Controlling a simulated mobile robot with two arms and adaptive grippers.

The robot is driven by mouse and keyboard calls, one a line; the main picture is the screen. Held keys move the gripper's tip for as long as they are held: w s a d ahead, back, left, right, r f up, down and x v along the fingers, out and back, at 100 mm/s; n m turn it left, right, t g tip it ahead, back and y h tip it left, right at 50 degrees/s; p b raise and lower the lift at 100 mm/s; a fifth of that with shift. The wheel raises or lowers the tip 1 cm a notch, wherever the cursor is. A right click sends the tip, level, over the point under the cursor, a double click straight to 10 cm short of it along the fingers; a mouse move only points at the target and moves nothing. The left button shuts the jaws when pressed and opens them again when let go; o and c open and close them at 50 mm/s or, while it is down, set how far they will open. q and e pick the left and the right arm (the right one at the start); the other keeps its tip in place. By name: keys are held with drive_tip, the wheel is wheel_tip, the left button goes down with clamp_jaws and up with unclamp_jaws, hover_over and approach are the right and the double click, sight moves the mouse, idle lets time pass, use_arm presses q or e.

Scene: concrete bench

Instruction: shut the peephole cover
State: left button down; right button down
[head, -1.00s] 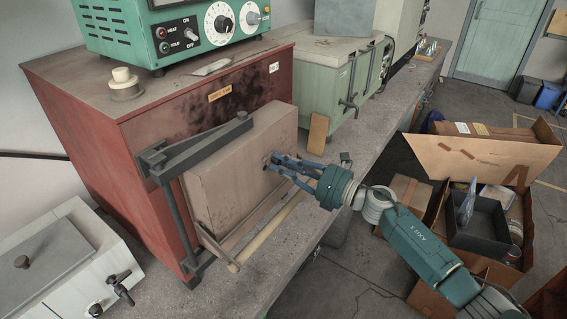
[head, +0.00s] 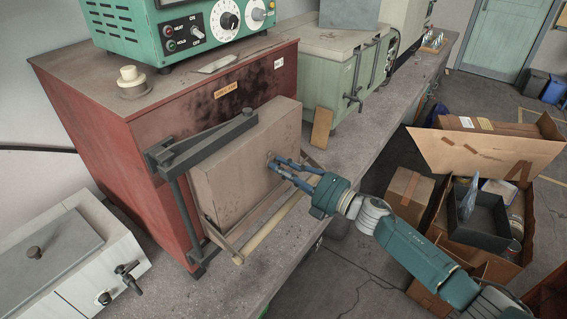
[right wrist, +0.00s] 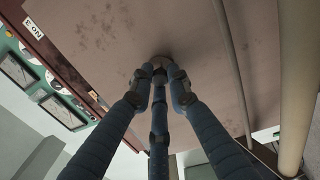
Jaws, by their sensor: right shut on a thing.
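The peephole cover (head: 269,157) is a small dark round piece on the front of the thick tan door (head: 228,178) of the red furnace (head: 150,150). My right gripper (head: 274,163) reaches it from the right, its blue fingers shut on it. In the right wrist view the fingertips meet at the cover (right wrist: 161,61), which shows only as a brownish rim behind them. The fingers hide most of it, so I cannot tell whether the peephole behind is covered. My left gripper is out of view.
A grey hinge bracket (head: 205,142) holds the door, and a pale bar (head: 275,222) runs along its lower front. A green controller (head: 180,28) sits on the furnace. A pale green box (head: 322,62) stands behind on the bench. Cardboard boxes (head: 483,150) are on the floor at right.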

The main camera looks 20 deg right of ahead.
drive_tip(key=shift+s+a+m+p, duration=0.2)
drive_tip(key=shift+m+p, duration=0.15)
drive_tip(key=shift+m, duration=0.75)
drive_tip(key=c, duration=1.7)
unclamp_jaws()
drive_tip(key=shift+o, duration=0.2)
drive_tip(key=v, duration=1.2)
drive_tip(key=shift+f, duration=0.1)
